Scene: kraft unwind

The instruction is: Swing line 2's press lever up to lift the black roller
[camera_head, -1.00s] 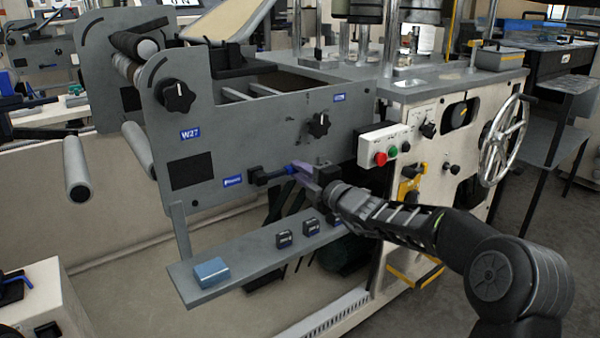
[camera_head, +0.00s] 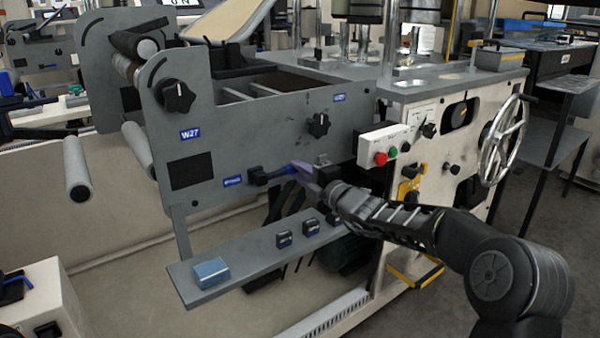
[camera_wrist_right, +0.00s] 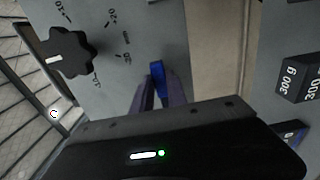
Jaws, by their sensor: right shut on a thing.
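The press lever (camera_head: 274,174) is on the lower part of the grey side plate labelled W27. It has a black pivot and arm at the left and a blue grip at the right, and it points right, nearly level with a slight upward tilt. My right gripper (camera_head: 299,171) is shut on the blue grip, which also shows between the fingers in the right wrist view (camera_wrist_right: 157,74). My left gripper is out of view.
Black knobs (camera_head: 318,125) stick out from the plate above the lever. Below is a grey shelf (camera_head: 250,262) with a blue block (camera_head: 211,272) and black weights (camera_head: 284,239). A button box (camera_head: 384,146) and a handwheel (camera_head: 503,140) are to the right.

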